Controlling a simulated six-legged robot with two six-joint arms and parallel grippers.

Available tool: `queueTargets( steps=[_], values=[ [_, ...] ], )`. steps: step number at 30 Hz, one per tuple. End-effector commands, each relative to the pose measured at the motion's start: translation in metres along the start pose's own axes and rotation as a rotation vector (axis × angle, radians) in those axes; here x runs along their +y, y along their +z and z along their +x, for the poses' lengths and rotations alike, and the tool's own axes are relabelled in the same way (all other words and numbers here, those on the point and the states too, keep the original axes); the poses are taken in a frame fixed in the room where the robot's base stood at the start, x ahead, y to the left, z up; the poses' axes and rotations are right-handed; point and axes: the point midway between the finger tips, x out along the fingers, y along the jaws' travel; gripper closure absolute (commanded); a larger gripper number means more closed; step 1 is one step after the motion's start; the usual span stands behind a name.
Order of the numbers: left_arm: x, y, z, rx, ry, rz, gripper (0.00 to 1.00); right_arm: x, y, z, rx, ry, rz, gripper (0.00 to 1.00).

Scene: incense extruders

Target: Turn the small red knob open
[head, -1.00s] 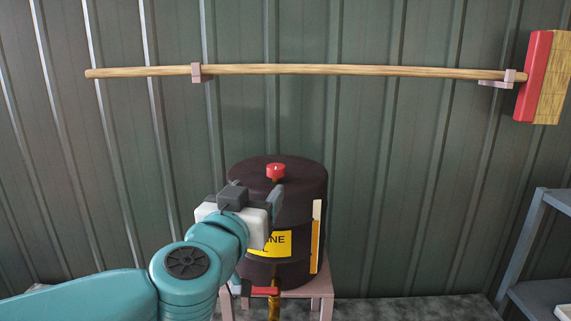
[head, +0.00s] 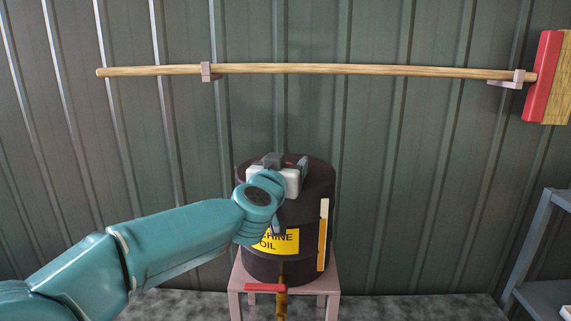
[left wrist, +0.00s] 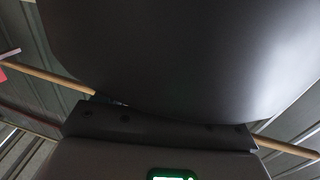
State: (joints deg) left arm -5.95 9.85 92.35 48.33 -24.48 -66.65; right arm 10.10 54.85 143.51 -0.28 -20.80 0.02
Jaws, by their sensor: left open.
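A dark drum (head: 311,215) with a yellow machine oil label (head: 280,241) stands in the head view. My left gripper (head: 288,164) is over the drum's top, and its jaws are open. It hides nearly all of the small red knob on the lid; only a sliver of red (head: 290,160) shows beside the gripper. I cannot tell whether the fingers touch the knob. A red lever handle (head: 265,287) sits on the tap low on the drum's front. The left wrist view is mostly filled by a smooth dark surface, and the knob does not show there.
The drum stands on a pinkish stool (head: 331,284) against a corrugated metal wall. A broom (head: 350,69) hangs on wall brackets above; its handle (left wrist: 48,77) crosses the wrist view. A grey shelf (head: 530,245) stands at the right. Floor between stool and shelf is clear.

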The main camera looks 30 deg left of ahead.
Motion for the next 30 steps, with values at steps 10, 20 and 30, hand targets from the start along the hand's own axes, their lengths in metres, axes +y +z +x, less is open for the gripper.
queueTargets(
  steps=[10,20,30],
  values=[
    [0.0001,-0.0003,-0.0006,0.001,0.000,0.001,0.84,0.0000,0.0000,0.0000,0.000,0.000,0.000,0.01],
    [0.0002,-0.0008,-0.0008,0.002,-0.066,0.001,0.84,-0.0001,0.0000,0.0000,0.000,0.000,0.000,0.01],
    [-0.0024,-0.0008,-0.0013,0.001,-0.329,-0.001,0.84,-0.0001,0.0000,-0.0001,0.000,0.000,0.000,0.01]
  ],
)
